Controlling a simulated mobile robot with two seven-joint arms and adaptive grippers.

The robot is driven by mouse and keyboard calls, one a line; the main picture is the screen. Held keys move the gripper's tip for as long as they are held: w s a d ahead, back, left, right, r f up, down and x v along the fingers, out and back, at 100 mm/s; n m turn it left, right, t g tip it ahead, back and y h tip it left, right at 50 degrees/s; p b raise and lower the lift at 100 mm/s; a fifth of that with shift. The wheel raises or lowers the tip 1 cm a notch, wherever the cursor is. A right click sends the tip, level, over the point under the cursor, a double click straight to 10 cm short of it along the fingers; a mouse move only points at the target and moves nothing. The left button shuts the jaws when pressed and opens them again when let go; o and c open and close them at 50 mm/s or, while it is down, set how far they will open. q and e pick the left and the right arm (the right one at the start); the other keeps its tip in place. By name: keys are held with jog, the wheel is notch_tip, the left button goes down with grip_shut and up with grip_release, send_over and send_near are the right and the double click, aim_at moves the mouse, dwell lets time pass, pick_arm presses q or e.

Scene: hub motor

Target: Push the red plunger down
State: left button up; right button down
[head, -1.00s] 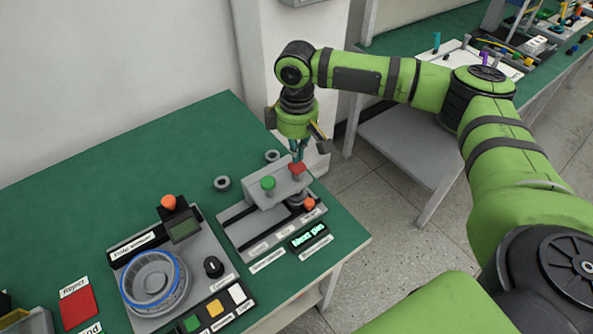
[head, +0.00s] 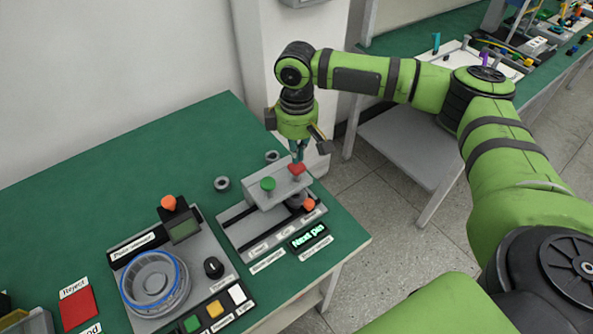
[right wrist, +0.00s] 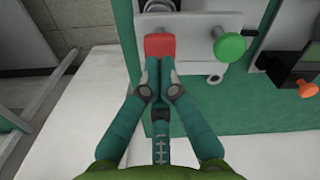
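The red plunger (head: 297,169) stands on the right end of a grey press block, beside the green plunger (head: 268,183). In the right wrist view the red plunger (right wrist: 160,45) lies just beyond my fingertips, and the green plunger (right wrist: 229,47) is to its right. My right gripper (head: 298,154) points down right above the red plunger. Its fingers (right wrist: 158,62) are together with nothing between them. The fingertips overlap the red plunger's edge in the picture; I cannot tell whether they touch it. My left gripper is not in view.
The press station (head: 228,229) has a lit "Next pin" display (head: 309,237). A grey fixture holds a blue-ringed hub (head: 153,284) at left. Loose grey rings (head: 222,183) lie behind the press. The green table (head: 90,190) is clear at the back left.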

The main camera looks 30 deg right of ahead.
aim_at(297, 166)
jog(key=shift+f, duration=0.15)
jog(key=shift+f, duration=1.4)
dwell(0.5)
notch_tip(297, 166, up, 8)
jog(key=p, duration=1)
dwell(0.6)
